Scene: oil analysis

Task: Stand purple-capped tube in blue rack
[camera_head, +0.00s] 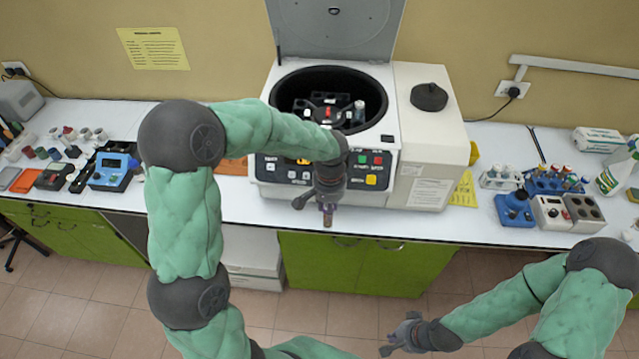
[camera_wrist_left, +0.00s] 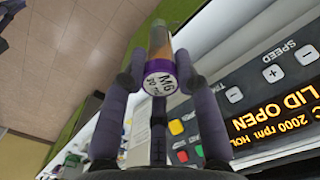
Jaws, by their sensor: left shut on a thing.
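The purple-capped tube (camera_wrist_left: 158,72) is between the fingers of my left gripper (camera_wrist_left: 160,85) in the left wrist view. Its cap end, marked M6, faces the camera, and its body is amber. In the head view my left gripper (camera_head: 328,200) is shut on the tube (camera_head: 328,217), in front of the centrifuge near the bench's front edge. The tube's lower end points down. The blue rack (camera_head: 552,185) stands on the bench at right, holding several tubes, well away from the gripper. My right gripper (camera_head: 402,335) is empty and looks open, low in front of the bench.
The centrifuge (camera_head: 280,167) has its lid (camera_head: 335,25) raised and tubes in its rotor. A white rack (camera_head: 500,178), a blue device (camera_head: 514,208) and a white-and-grey device (camera_head: 568,213) crowd around the blue rack. Bench (camera_head: 450,226) space between centrifuge and racks is mostly clear.

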